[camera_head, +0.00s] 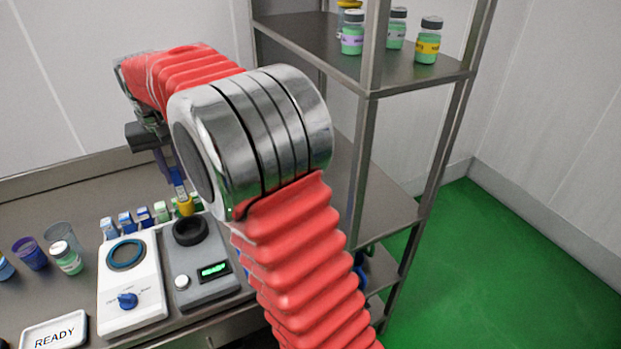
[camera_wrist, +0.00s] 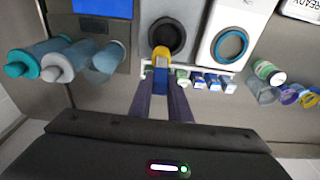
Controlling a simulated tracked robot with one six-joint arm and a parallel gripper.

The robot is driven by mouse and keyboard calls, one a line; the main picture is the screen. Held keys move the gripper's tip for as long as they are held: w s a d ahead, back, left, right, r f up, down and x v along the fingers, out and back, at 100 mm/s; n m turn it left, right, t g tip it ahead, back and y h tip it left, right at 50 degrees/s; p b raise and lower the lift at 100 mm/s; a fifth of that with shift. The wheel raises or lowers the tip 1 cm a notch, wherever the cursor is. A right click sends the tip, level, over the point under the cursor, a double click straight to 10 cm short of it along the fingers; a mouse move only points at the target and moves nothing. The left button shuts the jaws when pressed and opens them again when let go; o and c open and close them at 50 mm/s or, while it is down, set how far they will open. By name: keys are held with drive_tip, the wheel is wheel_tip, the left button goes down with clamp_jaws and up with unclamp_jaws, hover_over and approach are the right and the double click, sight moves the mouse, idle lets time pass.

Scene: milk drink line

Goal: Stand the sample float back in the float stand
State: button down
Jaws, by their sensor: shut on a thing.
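My gripper (camera_wrist: 161,88) is shut on the sample float (camera_wrist: 161,54), which has a blue body and a rounded yellow end. In the head view the float (camera_head: 186,206) hangs yellow end down, just behind the black ring (camera_head: 190,231) of a grey unit. In the wrist view the yellow end overlaps the edge of that ring; I cannot tell whether they touch. I cannot pick out the float stand with certainty. My arm hides part of the bench in the head view.
A white unit with a blue knob (camera_head: 128,301) stands beside the grey unit (camera_head: 210,272). Several small blue and green cartons (camera_head: 144,216) line up behind them. Cups and a jar (camera_head: 67,258) stand left. A steel shelf (camera_head: 400,62) with jars rises at right.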

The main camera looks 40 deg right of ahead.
drive_tip(key=s+d+f, duration=0.1)
drive_tip(key=s+d, duration=2.1)
drive_tip(key=d, duration=0.1)
drive_tip(key=shift+s+d+f, duration=0.2)
drive_tip(key=shift+s+f, duration=0.1)
drive_tip(key=shift+s, duration=0.05)
drive_tip(key=shift+f, duration=0.1)
drive_tip(key=shift+f, duration=2.8)
drive_tip(key=shift+s+f, duration=0.1)
drive_tip(key=shift+f, duration=0.5)
drive_tip(key=c, duration=1.9)
unclamp_jaws()
drive_tip(key=shift+c, duration=0.2)
drive_tip(key=shift+r, duration=0.15)
